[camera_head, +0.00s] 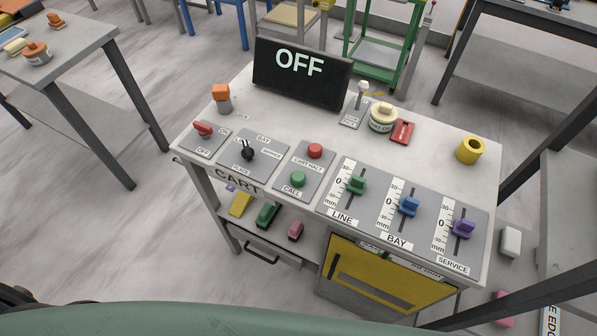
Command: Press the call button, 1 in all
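The call button (298,179) is a round green button on a grey plate near the middle of the console top. The label CALL (291,191) is just below it. A red button (315,150) sits above it on the same plate, with the label CART HALT between them. A black display (301,73) at the back of the console reads OFF. Neither of my grippers shows in this view. Nothing covers the call button.
Left of the button are a selector knob (248,150) and a red lever (203,129). Right are green (357,185), blue (409,206) and purple (464,229) sliders. A toggle (362,88), a yellow ring (470,150) and an orange-topped object (222,97) stand behind.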

